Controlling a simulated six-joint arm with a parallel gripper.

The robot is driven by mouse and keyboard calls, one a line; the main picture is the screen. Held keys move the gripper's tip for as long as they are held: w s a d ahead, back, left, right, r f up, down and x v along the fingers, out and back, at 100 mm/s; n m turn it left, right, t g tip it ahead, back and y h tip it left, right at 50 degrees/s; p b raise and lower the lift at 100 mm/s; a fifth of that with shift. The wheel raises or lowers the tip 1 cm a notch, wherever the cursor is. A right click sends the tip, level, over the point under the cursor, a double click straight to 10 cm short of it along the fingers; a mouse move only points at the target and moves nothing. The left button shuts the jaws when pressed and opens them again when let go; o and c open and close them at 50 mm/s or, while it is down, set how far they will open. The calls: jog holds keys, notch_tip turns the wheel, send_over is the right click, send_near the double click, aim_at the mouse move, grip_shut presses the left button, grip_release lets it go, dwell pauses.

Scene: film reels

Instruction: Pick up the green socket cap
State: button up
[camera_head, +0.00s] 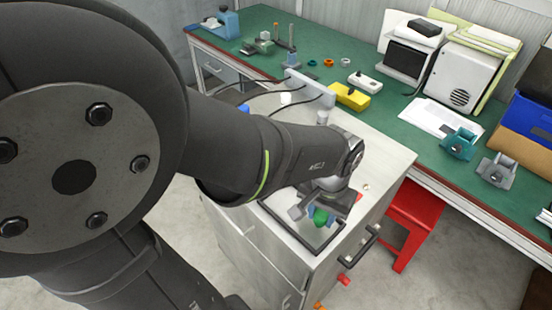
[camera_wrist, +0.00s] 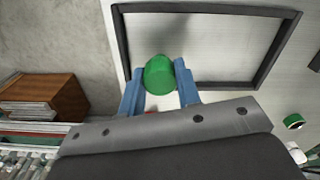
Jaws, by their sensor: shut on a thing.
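The green socket cap (camera_wrist: 159,75) is a short green cylinder between the two blue fingers of my gripper (camera_wrist: 159,92) in the wrist view. My gripper is shut on it. In the head view the green cap (camera_head: 320,216) shows below my gripper (camera_head: 322,208), over the black-framed area on top of the light cabinet. I cannot tell how high the cap is above the cabinet top. My arm hides part of the cabinet and the fingers in the head view.
A black rectangular frame (camera_wrist: 290,50) lies on the cabinet top. A green-topped bench (camera_head: 330,45) behind holds a yellow box (camera_head: 351,96), a white power strip (camera_head: 365,83) and machines. A red stool (camera_head: 415,208) stands right of the cabinet. A small green ring-like piece (camera_wrist: 294,121) lies at right.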

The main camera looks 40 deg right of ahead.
notch_tip(320, 180, up, 4)
jog(key=shift+f, duration=0.1)
jog(key=s+a+r, duration=0.4)
jog(key=s+r, duration=0.3)
jog(key=s, duration=0.3)
jog(key=n, duration=0.3)
send_near(322, 214)
jog(key=s+d+r, duration=0.1)
jog(key=s+d, duration=0.3)
jog(key=w+d+n, duration=0.2)
jog(key=w+d, duration=0.4)
jog(key=w, duration=0.3)
jog(key=w+d+f+n, duration=0.2)
jog(key=w+f, duration=0.1)
jog(key=w, duration=0.9)
jog(key=w+d+f+n, duration=0.1)
jog(key=w+f+n, duration=0.1)
jog(key=w, duration=1)
jog(key=shift+s+d+f, duration=0.1)
jog(key=shift+s+f, duration=0.05)
jog(key=shift+f, duration=1.15)
jog(key=shift+s+d+f, duration=0.1)
jog(key=shift+s+f, duration=0.05)
jog(key=shift+f, duration=1.1)
jog(key=shift+f, duration=0.45)
